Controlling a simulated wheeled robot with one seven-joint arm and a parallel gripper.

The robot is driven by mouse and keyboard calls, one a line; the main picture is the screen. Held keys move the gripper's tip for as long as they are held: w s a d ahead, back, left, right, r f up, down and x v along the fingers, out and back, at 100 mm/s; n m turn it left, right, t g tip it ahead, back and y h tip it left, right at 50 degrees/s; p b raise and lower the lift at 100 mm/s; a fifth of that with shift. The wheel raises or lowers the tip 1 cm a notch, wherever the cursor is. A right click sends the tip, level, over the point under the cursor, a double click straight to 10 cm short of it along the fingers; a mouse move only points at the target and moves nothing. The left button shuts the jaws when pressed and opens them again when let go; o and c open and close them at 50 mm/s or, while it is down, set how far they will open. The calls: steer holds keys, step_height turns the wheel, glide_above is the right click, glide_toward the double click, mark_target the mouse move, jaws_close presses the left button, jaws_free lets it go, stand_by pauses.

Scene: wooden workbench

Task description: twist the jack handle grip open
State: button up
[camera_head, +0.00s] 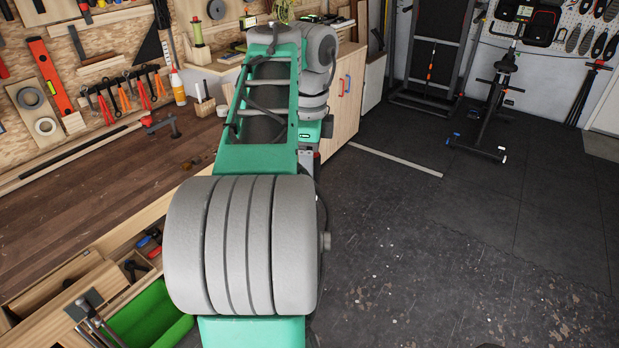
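I cannot make out a jack or its handle grip for certain. A long bar with a red and black end piece (148,121) lies along the back of the wooden workbench (120,195), and I cannot tell whether it is the jack handle. My own green and grey arm links fill the middle of the view and hide part of the bench and floor. My gripper's fingers do not show.
An open drawer with a green bin (150,316) and tools is at the lower left. Hand tools hang on the pegboard behind the bench. A wooden cabinet (346,92) stands behind my arm. An exercise bike (492,100) stands at the back right. The dark floor (430,240) is mostly clear.

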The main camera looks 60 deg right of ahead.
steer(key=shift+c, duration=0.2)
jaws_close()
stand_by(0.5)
